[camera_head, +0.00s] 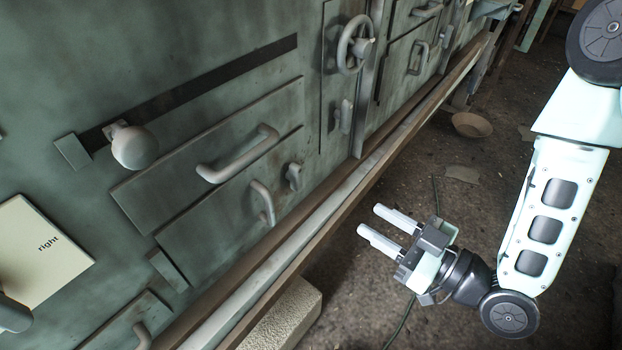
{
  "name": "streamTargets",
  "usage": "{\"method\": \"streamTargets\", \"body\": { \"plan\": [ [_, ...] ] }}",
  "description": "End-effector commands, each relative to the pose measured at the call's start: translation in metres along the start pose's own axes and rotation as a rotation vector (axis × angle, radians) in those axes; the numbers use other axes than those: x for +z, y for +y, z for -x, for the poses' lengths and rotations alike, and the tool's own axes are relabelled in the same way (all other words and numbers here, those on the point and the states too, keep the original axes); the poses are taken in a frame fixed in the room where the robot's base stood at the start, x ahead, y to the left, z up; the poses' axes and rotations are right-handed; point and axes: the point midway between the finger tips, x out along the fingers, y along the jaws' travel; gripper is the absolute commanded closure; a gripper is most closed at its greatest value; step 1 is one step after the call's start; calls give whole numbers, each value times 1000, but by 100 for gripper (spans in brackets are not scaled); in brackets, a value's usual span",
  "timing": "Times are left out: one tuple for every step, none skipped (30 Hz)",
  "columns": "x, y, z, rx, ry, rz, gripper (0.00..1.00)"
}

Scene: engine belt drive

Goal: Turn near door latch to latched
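A green machine front with doors and drawers fills the left of the head view. A small grey turn latch (293,176) sits on the lower panel (215,225), right of a curved grey handle (264,202). Another small grey latch-like part (344,116) is on the narrow door below the handwheel. I cannot tell from the picture which one is the near door latch. My gripper (369,219) is open and empty, its two pale fingers parallel with a gap between them. It points left toward the machine, apart from it, over the floor and right of the ledge.
A grey handwheel (354,45), a round knob (134,147) on a dark slot, and a long handle (238,155) stick out of the machine. A ledge (290,245) runs along its base. A pale block (285,315) and a bowl (472,125) are on the floor.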

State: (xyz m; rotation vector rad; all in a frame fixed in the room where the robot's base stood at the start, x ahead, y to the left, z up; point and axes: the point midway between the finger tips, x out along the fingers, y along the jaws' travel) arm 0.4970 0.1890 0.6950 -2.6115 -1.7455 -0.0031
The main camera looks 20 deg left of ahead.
Motion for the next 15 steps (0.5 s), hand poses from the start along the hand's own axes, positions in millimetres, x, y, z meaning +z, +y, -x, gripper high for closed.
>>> {"method": "streamTargets", "body": {
  "plan": [
    [3,0,-4,-2,3,4,63],
    [4,0,-6,-1,3,5,63],
    [5,0,-9,-2,4,4,63],
    [5,0,-12,-3,3,5,63],
    [6,0,-14,-2,3,6,63],
    [6,0,-18,-3,4,5,63],
    [6,0,-20,-2,3,5,63],
    [6,0,-23,-1,4,5,63],
    [5,-1,-26,-2,3,4,63],
    [5,-1,-33,-2,4,6,63],
    [5,-1,-40,-4,5,7,63],
    [5,-1,-49,-4,5,6,63],
    [4,-1,-55,-3,5,6,63],
    [2,-1,-61,-3,4,3,63],
    [0,-1,-70,-2,2,3,63]
  ]
}}
